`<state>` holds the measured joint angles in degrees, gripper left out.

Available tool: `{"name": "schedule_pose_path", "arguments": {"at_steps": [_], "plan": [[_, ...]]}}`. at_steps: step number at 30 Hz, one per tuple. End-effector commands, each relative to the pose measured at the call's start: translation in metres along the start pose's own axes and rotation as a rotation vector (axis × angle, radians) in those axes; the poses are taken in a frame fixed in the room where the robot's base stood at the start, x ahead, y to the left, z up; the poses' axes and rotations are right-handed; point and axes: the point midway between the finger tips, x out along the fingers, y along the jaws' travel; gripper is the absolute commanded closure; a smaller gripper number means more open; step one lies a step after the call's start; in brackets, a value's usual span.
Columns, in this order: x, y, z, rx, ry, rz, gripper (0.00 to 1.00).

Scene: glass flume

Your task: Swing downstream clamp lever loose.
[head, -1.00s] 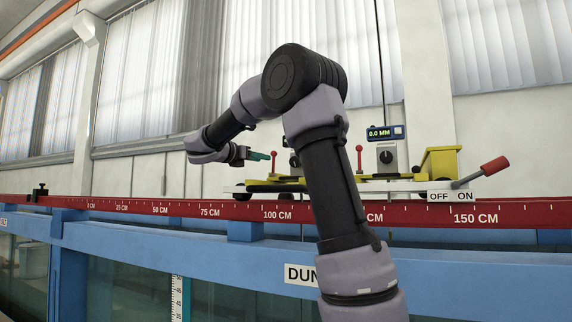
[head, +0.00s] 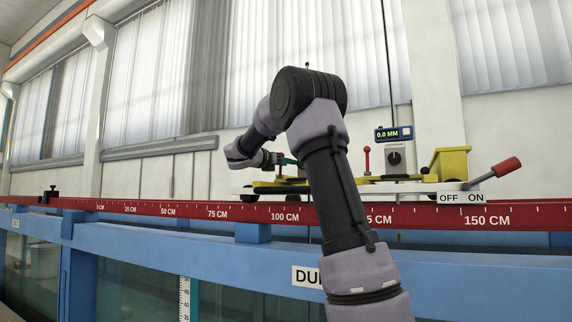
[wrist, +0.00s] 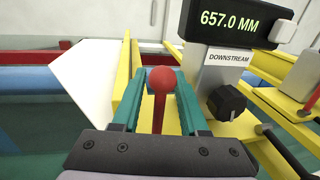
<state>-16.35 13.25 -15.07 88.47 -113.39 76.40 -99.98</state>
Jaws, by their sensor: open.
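In the wrist view a lever with a red ball knob (wrist: 161,80) stands upright between the teal fingers of my gripper (wrist: 157,92). The fingers are open, one on each side of the lever, with a gap showing on both sides. The lever is next to a grey post labelled DOWNSTREAM (wrist: 229,58), which has a black knob and a display (wrist: 233,20) reading 657.0 MM. In the head view my gripper (head: 286,161) is over the left part of the carriage, partly behind my arm, and this lever cannot be made out there.
Another red-knobbed lever (head: 367,158) stands beside a display (head: 393,134) reading 0.0 MM. A red-handled OFF/ON lever (head: 505,168) sticks out at right. The carriage is above a red scale rail (head: 190,210). Yellow bars (wrist: 128,92) and a white plate (wrist: 80,80) flank my fingers.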

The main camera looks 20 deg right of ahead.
Motion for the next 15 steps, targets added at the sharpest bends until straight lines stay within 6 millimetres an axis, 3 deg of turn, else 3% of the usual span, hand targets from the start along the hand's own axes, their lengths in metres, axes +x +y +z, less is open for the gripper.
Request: {"name": "schedule_pose_path", "arguments": {"at_steps": [3, 6, 7, 15], "plan": [[-0.0002, 0.0001, -0.0001, 0.000, 0.000, 0.000, 0.57], [-0.0003, 0.0001, -0.0001, 0.000, 0.000, 0.000, 0.95], [-0.0003, 0.0001, -0.0002, 0.000, 0.000, 0.000, 1.00], [-0.0005, 0.0001, -0.0003, 0.000, 0.001, 0.000, 1.00]]}}
